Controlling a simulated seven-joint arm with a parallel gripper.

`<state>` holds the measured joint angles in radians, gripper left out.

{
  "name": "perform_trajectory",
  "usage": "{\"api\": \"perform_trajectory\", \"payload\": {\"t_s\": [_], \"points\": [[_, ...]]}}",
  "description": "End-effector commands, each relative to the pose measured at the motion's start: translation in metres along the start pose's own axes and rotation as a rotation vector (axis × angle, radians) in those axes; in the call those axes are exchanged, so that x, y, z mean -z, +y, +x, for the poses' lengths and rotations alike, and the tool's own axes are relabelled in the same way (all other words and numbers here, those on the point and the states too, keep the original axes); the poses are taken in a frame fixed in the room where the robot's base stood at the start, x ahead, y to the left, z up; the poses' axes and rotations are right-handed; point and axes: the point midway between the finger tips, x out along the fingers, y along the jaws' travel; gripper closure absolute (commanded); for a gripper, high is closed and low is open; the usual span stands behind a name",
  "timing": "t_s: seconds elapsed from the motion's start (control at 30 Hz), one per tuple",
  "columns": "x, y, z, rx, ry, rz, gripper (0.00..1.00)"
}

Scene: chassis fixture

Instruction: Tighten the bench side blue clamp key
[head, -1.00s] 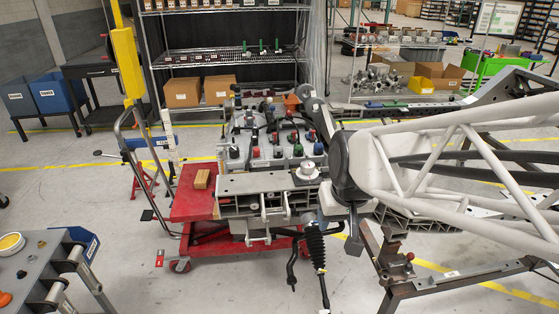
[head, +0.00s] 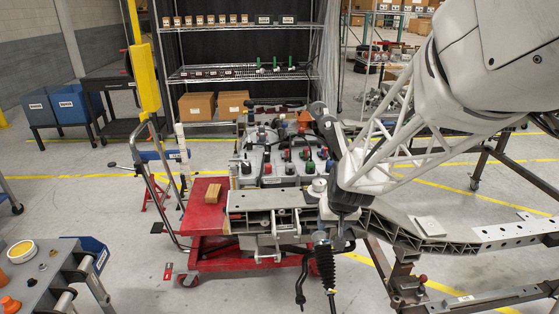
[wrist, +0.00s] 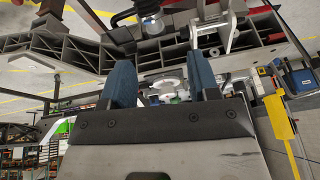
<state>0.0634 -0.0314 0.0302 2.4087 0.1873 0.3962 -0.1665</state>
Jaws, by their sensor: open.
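My gripper (wrist: 161,72) is open in the wrist view, its two blue-padded fingers apart. Light grey metal parts and a round fitting show past and between the fingers; nothing is clearly held. In the head view my arm comes in from the right and its dark wrist end is over the right end of the fixture's grey beam (head: 262,199); the fingers cannot be made out there. Behind the beam, the grey fixture carries several small red, green and dark knobs, including a red knob (head: 286,154). I cannot tell for certain which is the blue clamp key.
The fixture rests on a red cart (head: 203,216) with a small tan block (head: 213,193) on it. A black bellows rod (head: 325,264) hangs at the front. A chassis frame (head: 432,240) extends right.

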Motion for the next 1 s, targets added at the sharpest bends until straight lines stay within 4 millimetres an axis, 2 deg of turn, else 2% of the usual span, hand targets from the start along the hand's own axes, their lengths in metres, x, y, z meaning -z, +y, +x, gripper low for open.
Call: {"api": "perform_trajectory", "payload": {"t_s": [0.1, 0.6, 0.8, 1.0], "points": [[0.011, 0.005, 0.024, -0.003, 0.005, 0.009, 0.45], [0.043, 0.026, 0.116, -0.031, 0.042, 0.035, 0.45], [0.047, 0.031, 0.135, -0.04, 0.049, 0.04, 0.45], [0.048, 0.032, 0.139, -0.042, 0.051, 0.04, 0.45]]}}
